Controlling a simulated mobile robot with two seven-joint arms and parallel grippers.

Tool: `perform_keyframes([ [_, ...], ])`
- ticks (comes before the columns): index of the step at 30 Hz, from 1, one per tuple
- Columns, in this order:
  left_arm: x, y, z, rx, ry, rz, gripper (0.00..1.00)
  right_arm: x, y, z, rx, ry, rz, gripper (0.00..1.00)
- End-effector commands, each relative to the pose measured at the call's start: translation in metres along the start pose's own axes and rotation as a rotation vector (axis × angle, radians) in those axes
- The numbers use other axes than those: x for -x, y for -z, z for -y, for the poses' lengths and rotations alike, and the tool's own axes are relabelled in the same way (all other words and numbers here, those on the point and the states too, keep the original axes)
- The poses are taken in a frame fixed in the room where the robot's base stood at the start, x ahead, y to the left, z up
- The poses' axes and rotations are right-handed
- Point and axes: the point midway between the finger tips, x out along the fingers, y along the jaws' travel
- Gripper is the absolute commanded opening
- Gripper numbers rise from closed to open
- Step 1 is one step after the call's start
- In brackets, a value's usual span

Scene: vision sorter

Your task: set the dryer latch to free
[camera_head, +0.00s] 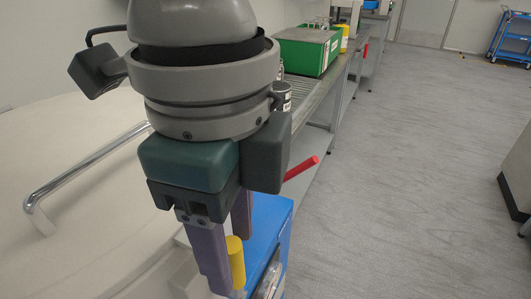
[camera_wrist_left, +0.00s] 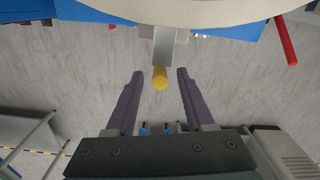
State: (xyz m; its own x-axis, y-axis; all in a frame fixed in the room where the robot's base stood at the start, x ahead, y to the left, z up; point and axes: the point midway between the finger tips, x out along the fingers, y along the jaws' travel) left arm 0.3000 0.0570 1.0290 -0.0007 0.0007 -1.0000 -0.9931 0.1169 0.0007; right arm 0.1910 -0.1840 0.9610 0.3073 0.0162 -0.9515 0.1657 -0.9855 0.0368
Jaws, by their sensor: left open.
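The latch is a grey bar with a yellow round end (camera_wrist_left: 160,78), which sticks out from the pale body edge in the left wrist view. The yellow piece (camera_head: 236,262) also shows in the head view, partly hidden by a finger. My left gripper (camera_head: 231,265) is open, its purple fingers pointing down at the latch. In the left wrist view my left gripper (camera_wrist_left: 160,73) has one finger on each side of the yellow end, with a gap on both sides. I cannot tell whether the fingers overlap it in depth. My right gripper is in neither view.
The large pale machine body (camera_head: 85,240) carries a chrome handle (camera_head: 90,165) at left. A blue housing (camera_head: 272,215) lies beside the gripper. A red lever (camera_head: 301,168) sticks out behind it. A green crate (camera_head: 306,50) stands on the conveyor.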

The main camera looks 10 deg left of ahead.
Motion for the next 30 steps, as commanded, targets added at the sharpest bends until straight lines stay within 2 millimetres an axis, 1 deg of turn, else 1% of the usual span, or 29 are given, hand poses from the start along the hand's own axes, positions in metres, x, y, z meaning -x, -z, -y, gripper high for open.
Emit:
perform_keyframes([
  [1,-0.0066,-0.0001,-0.0005,0.0,-0.002,0.002,0.53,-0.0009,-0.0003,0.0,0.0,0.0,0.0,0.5],
  [4,-0.0133,0.0003,-0.0003,-0.001,0.0,0.0,0.53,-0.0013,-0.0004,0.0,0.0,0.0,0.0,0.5],
  [13,-0.0159,0.0002,-0.0002,-0.001,0.001,0.0,0.53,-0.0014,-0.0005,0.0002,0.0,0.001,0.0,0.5],
  [27,-0.0155,0.0002,-0.0002,-0.001,0.001,0.0,0.0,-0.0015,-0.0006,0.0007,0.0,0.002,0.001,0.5],
  [30,-0.0155,0.0002,-0.0002,-0.001,0.0,0.0,0.0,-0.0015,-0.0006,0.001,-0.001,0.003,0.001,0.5],
])
